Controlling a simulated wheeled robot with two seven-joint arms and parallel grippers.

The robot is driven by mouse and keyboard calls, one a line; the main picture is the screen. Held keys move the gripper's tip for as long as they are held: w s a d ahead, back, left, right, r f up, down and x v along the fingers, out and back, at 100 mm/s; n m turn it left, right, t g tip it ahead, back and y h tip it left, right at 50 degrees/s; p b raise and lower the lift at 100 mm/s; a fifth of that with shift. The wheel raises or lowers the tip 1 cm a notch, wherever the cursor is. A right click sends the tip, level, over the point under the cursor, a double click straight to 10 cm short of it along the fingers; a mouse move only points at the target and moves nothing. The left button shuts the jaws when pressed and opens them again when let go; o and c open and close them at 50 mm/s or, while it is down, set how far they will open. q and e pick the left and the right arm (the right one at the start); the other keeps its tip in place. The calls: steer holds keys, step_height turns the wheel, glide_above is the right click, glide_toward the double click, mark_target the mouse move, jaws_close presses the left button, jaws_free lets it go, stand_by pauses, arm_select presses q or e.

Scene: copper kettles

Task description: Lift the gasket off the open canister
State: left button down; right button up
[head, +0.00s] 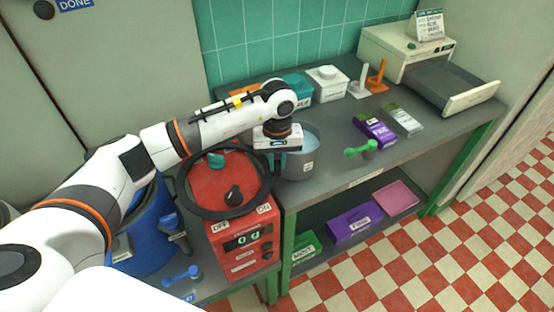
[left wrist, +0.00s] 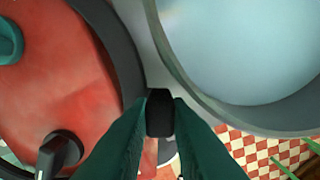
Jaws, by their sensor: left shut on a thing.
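The gasket (head: 183,200) is a large black ring in the head view. It appears over the red machine top, left of the open canister (head: 300,165), a grey pot with a pale blue inside. In the left wrist view the ring (left wrist: 128,60) curves at the left and the canister rim (left wrist: 172,62) lies at the upper right. My left gripper (head: 277,152) points down between them; its fingers (left wrist: 160,115) are shut on a small black block, seemingly the gasket's tab. The ring's height above the machine is hard to tell. My right gripper is out of view.
Boxes, a green scoop (head: 362,149) and a beige device (head: 395,48) are on the grey bench (head: 330,185).

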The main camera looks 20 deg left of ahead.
arm_select(q)
steer(key=shift+f, duration=0.3)
steer(key=c, duration=1.4)
jaws_free()
steer(key=shift+o, duration=0.6)
steer(key=shift+s, duration=0.1)
steer(key=shift+r, duration=0.15)
steer(key=shift+r, duration=0.3)
step_height(320, 180, up, 11)
steer(key=b, duration=0.3)
